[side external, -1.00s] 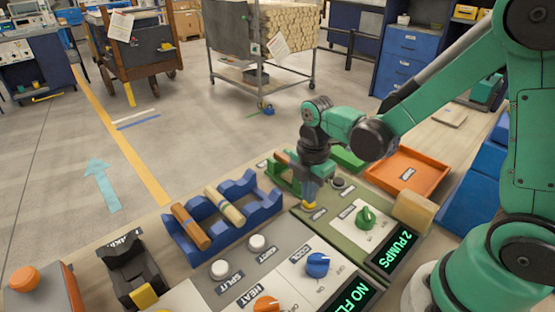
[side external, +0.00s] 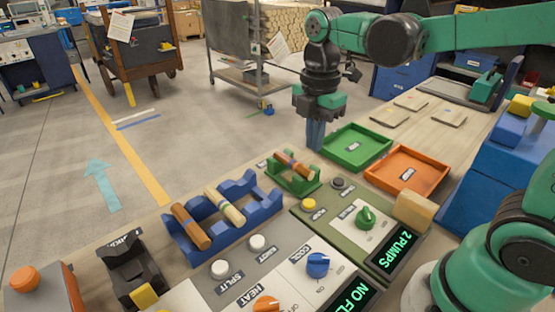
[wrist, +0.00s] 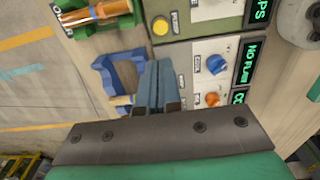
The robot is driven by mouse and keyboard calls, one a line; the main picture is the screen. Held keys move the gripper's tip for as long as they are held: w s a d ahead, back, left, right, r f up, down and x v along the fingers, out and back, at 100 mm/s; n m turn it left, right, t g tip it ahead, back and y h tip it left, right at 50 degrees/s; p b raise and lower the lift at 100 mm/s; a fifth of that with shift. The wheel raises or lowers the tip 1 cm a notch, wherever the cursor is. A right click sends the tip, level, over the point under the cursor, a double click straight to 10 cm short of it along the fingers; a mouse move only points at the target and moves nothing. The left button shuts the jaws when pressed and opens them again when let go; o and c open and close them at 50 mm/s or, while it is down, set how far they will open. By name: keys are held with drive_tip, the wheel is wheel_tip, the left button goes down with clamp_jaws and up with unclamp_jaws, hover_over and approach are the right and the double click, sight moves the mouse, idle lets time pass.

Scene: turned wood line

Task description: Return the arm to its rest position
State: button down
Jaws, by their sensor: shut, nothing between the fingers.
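My gripper (side external: 316,134) is shut and empty. In the side view it points down in the air above the back of the bench, near the green cradle and the green tray. In the wrist view its closed fingers (wrist: 157,85) cover part of the blue rack. My arm is raised, with its forearm stretched across the top right of the side view.
A blue rack (side external: 262,208) holds two turned wood pieces. A green cradle (side external: 300,184) holds another one. A green tray (side external: 378,146) and an orange tray (side external: 432,180) look empty. The control panel with knobs and a yellow button (side external: 308,204) lies in front.

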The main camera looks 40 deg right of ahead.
idle(0.5)
drive_tip(key=s+m+t, duration=0.1)
drive_tip(key=m+t, duration=0.1)
drive_tip(key=m, duration=0.4)
drive_tip(key=s+f+m+t, duration=0.1)
drive_tip(key=m+t, duration=0.1)
drive_tip(key=m, duration=0.4)
drive_tip(key=s+m+t, duration=0.1)
drive_tip(key=m+t, duration=0.2)
drive_tip(key=m, duration=0.3)
drive_tip(key=shift+s+a+f, duration=0.1)
drive_tip(key=shift+a+f, duration=0.05)
drive_tip(key=shift+a, duration=0.05)
